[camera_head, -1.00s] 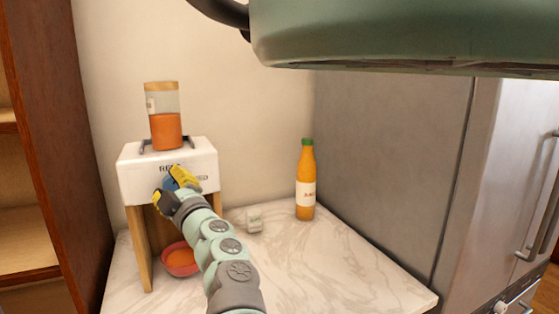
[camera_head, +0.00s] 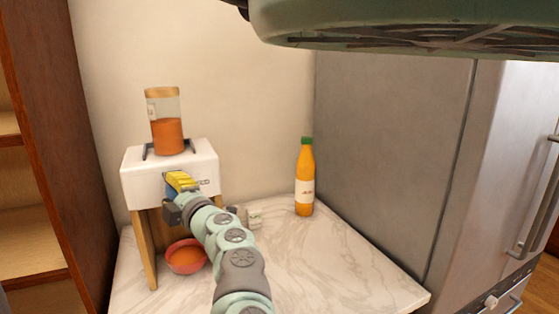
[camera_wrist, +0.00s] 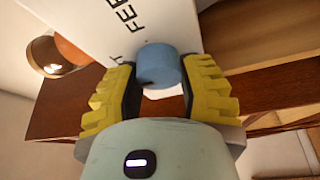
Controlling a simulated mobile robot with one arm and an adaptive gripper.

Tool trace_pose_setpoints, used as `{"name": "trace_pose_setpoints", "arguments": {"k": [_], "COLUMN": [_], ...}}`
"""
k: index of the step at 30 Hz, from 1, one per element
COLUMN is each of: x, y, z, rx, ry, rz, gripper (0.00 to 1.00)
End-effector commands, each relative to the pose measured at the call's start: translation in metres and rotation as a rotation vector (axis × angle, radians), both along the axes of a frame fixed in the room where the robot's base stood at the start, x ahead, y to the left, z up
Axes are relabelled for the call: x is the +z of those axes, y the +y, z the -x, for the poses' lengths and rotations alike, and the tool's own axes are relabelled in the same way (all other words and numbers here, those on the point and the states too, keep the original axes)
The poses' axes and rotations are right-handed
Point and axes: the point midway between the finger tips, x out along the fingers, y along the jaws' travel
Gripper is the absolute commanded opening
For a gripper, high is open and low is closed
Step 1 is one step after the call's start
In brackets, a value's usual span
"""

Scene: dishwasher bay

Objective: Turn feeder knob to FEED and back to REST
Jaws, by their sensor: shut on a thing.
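The feeder is a white box (camera_head: 137,175) on wooden legs, with a clear jar (camera_head: 166,135) of orange contents on top. Its blue knob (camera_wrist: 158,66) shows in the wrist view, between my yellow finger pads. My gripper (camera_wrist: 160,78) is shut on the knob, one finger on each side. Part of the word FEED shows beside the knob in the wrist view; the REST label is mostly out of sight.
A red bowl (camera_head: 186,258) with orange contents sits under the feeder. A small pale object (camera_head: 254,217) and an orange juice bottle (camera_head: 305,182) stand on the marble counter (camera_head: 300,262). A grey panel closes the right side; wooden shelves (camera_head: 30,200) stand at left.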

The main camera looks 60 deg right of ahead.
Motion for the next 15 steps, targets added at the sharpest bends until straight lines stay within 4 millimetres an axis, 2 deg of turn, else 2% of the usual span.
{"name": "trace_pose_setpoints", "arguments": {"k": [7, 8, 15], "x": [-0.0012, -0.0013, -0.0007], "y": [0.0009, 0.0009, 0.0006], "z": [-0.0008, -0.0008, -0.0006], "rx": [0.001, 0.001, 0.001], "ry": [0.003, 0.003, 0.001], "rz": [0.002, 0.002, 0.001], "gripper": [0.04, 0.44, 0.69]}}
